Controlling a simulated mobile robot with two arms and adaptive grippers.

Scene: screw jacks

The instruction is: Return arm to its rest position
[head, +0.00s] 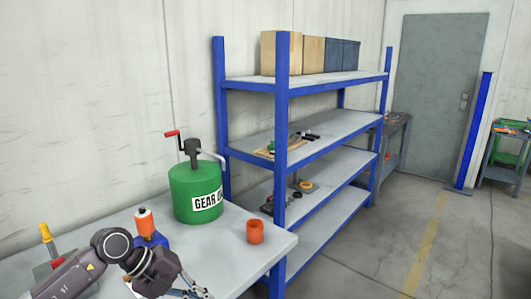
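My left arm comes in at the lower left, over the near part of the grey workbench (225,240). My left gripper (194,291) is at the bottom edge, partly cut off and partly behind its own wrist. I cannot tell whether its fingers are open or shut, and no held object shows. My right gripper is not in view.
On the bench stand a green gear oil drum (193,190) with a hand pump, an orange cup (255,231), an orange-and-white bottle (145,222) and a yellow-tipped tool (46,236). A blue-framed shelf (281,150) stands right of the bench. Floor (400,240) before the door is clear.

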